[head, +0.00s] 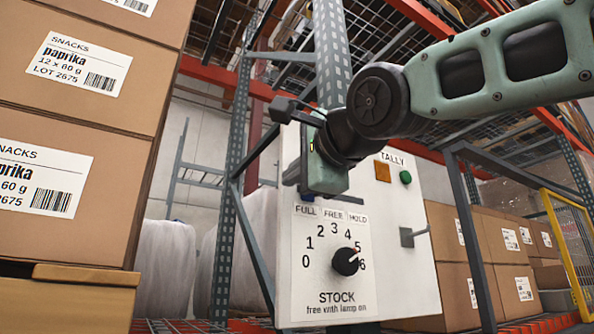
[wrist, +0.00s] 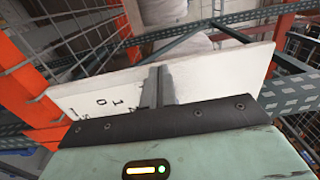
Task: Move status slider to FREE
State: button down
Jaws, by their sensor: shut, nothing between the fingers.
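The white control panel (head: 395,275) stands ahead, with the labels FULL, FREE (head: 332,215) and HOLD in a row above a numbered dial. My gripper (head: 326,180) is in front of the panel just above this row and hides most of the strip there. A small dark blue piece (head: 306,197) shows just above FULL; I cannot tell if it is the slider's knob. In the wrist view my gripper's fingers (wrist: 156,86) are shut and empty, close to the white panel (wrist: 215,75). Contact cannot be told.
The black STOCK dial knob (head: 346,261) points near 5 and 6. An orange square (head: 382,171) and a green round button or lamp (head: 405,177) sit under TALLY. A grey lever (head: 411,236) sticks out at right. Stacked cartons (head: 75,130) stand close on the left.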

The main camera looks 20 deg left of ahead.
jog(key=shift+w+a, duration=0.3)
jog(key=shift+a, duration=0.1)
jog(key=shift+w+a, duration=0.3)
jog(key=shift+a, duration=0.05)
jog(key=shift+w+a, duration=0.15)
jog(key=shift+s+d, duration=0.2)
jog(key=shift+d, duration=0.05)
dwell(0.3)
jog(key=shift+w+d, duration=0.2)
